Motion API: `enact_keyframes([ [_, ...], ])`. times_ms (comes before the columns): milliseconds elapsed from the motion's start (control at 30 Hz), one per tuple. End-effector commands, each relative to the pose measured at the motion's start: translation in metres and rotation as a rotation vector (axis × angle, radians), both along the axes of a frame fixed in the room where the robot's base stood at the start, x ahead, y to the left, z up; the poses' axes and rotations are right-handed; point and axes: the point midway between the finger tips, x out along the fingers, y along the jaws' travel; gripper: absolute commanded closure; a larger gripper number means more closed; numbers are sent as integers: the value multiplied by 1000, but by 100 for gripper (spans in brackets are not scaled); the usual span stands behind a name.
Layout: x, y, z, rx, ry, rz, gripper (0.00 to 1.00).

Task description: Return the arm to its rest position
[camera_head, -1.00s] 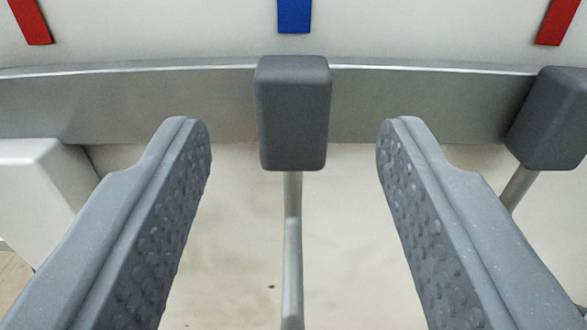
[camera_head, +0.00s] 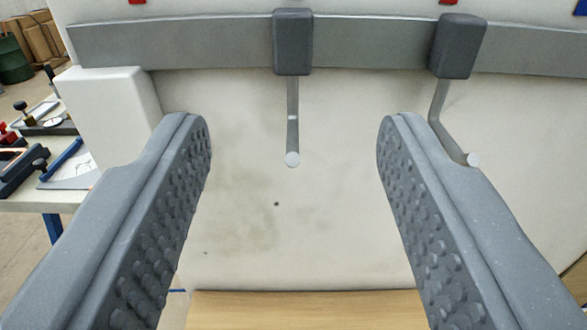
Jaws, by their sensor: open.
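My gripper (camera_head: 293,135) is open, with its two grey studded fingers wide apart and nothing between them touching either pad. Ahead of it, a grey metal rail (camera_head: 375,42) runs across a pale panel (camera_head: 260,240). A dark grey block with a bent rod, a lever (camera_head: 293,42), sits on the rail near the middle. Its rod hangs straight down in the picture between my fingers and ends in a round tip.
A white box-shaped part (camera_head: 108,118) stands left of the panel. A workbench (camera_head: 30,198) with tools and a blue-edged tray is at the far left. A green barrel (camera_head: 13,62) stands on the floor behind it. A wooden surface (camera_head: 300,310) lies below the panel.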

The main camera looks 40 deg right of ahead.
Motion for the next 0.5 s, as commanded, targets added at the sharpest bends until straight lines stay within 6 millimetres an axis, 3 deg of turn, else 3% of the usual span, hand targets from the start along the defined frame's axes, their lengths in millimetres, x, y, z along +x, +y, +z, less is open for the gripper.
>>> enact_keyframes([
  [300,3,2,9,8,-17,22,53],
  [367,6,5,23,22,-48,54,53],
  [500,16,23,81,71,-154,211,53],
])
